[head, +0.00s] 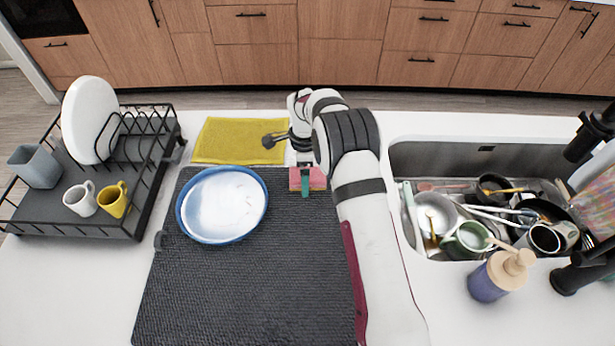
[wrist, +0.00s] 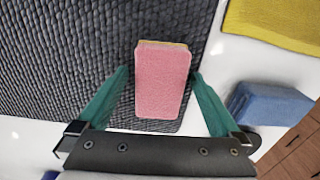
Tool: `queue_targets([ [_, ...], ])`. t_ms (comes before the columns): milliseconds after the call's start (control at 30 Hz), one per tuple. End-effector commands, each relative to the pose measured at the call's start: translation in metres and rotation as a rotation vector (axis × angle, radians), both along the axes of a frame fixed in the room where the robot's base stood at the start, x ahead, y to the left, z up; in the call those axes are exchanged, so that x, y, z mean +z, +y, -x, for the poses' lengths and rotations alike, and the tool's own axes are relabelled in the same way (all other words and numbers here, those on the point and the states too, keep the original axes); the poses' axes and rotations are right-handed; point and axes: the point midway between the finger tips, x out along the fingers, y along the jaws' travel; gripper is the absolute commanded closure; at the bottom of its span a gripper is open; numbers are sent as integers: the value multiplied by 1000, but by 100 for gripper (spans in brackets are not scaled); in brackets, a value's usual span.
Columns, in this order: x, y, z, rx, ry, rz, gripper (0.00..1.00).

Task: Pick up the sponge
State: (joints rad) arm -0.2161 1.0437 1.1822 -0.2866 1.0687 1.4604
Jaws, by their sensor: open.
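The sponge (wrist: 162,85) is pink on top with a thin yellow layer showing at its far edge. It lies on the dark textured mat (wrist: 60,60), near the mat's edge. In the head view the sponge (head: 317,180) is at the mat's far right corner, partly hidden by my gripper. My gripper (wrist: 160,75) is open, with one teal finger on each side of the sponge. The right finger is very close to the sponge's side, and a wider gap shows on the left. I cannot tell whether either finger touches it. My gripper (head: 305,184) also shows in the head view.
A blue-rimmed plate (head: 222,205) lies on the mat left of my gripper. A yellow cloth (head: 240,141) lies behind it. A blue block-like item (wrist: 268,104) is beside the mat. A dish rack (head: 90,218) stands left; the full sink (head: 415,165) and a soap bottle (head: 495,278) are right.

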Motion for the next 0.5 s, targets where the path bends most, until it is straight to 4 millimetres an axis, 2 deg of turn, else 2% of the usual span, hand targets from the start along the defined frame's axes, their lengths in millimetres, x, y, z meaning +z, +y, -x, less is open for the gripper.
queue_targets([
  [100, 1, 0, 0, 0, 0, 0, 0],
  [500, 1, 0, 0, 0, 0, 0, 72],
])
